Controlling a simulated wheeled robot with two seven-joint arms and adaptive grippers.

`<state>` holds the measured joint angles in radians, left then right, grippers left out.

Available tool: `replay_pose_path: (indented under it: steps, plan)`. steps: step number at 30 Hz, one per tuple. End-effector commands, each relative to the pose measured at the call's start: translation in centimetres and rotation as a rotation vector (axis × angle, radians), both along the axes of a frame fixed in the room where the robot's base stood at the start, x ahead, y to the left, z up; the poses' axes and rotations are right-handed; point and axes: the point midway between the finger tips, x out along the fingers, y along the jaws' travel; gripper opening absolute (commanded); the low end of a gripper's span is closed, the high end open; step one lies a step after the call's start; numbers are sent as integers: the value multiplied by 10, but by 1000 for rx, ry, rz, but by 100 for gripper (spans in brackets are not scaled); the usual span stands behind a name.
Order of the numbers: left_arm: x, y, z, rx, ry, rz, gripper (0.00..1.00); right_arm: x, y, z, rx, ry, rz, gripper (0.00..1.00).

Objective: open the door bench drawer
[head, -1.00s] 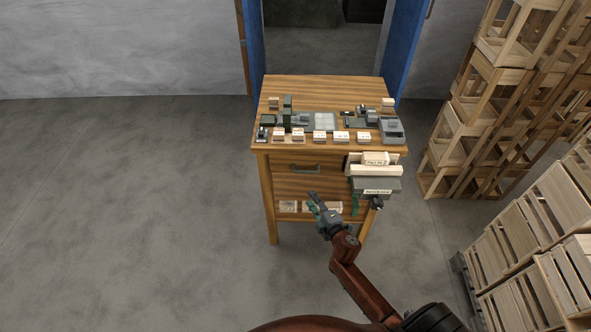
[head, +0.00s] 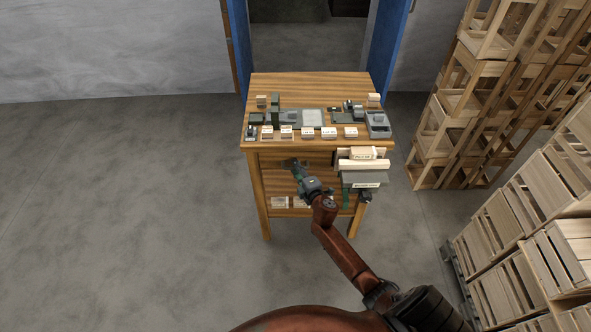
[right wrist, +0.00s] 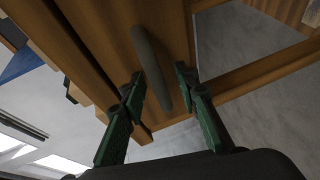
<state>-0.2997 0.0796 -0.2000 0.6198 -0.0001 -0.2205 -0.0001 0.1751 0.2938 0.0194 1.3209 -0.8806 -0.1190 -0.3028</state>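The wooden door bench (head: 290,84) stands before the doorway, with its drawer front (head: 273,160) facing me. The dark bar handle (right wrist: 148,62) of the drawer runs between the two green fingers of my right gripper (right wrist: 159,80) in the right wrist view. The fingers are open, one on each side of the bar, with visible gaps. In the head view my right gripper (head: 296,167) is at the drawer front and hides much of the handle. The drawer looks shut. My left gripper is not in view.
Several small boxes, labels and grey devices lie on the bench top. A grey holder (head: 364,179) with a label hangs at the bench's front right, close to my right arm. Wooden crates (head: 435,145) stand to the right. The floor to the left is clear.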

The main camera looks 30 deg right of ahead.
Motion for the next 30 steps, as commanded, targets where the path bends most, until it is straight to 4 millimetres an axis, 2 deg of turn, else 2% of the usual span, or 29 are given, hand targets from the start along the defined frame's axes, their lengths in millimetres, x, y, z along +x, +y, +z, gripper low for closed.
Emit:
replay_pose_path:
  steps: [6, 19, 30]
  plan:
    - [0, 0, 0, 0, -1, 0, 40, 0, 0, 1, 0, -1, 0, 29]
    - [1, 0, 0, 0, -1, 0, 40, 0, 0, 1, 0, -1, 1, 0]
    - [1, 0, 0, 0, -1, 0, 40, 0, 0, 0, 0, 0, 0, 0]
